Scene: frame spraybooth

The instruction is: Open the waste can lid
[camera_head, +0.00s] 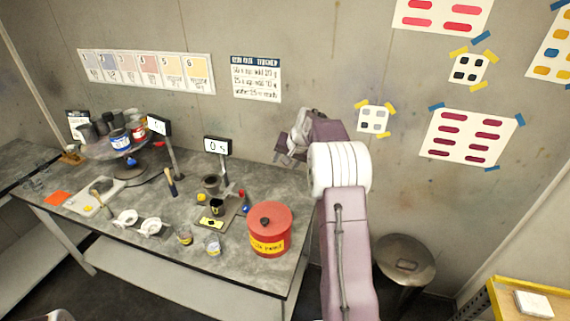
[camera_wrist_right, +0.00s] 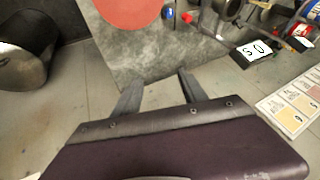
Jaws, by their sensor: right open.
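The red waste can (camera_head: 269,240) stands on the grey workbench near its right front corner, with a yellow label on its side. Its red lid (camera_head: 264,215) is down on the can and has a small dark knob. The lid also shows as a red disc at the top of the right wrist view (camera_wrist_right: 130,10). My right gripper (camera_head: 284,148) is above the back right of the bench, behind the can and clear of it. In the right wrist view its fingers (camera_wrist_right: 158,86) are apart with nothing between them.
The workbench (camera_head: 100,222) holds a scale with a display (camera_head: 217,146), cups, a brush, and a turntable (camera_head: 137,170) with paint cans to the left. A metal bin (camera_head: 405,262) stands on the floor at right. A yellow-edged cart (camera_head: 508,285) is at lower right.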

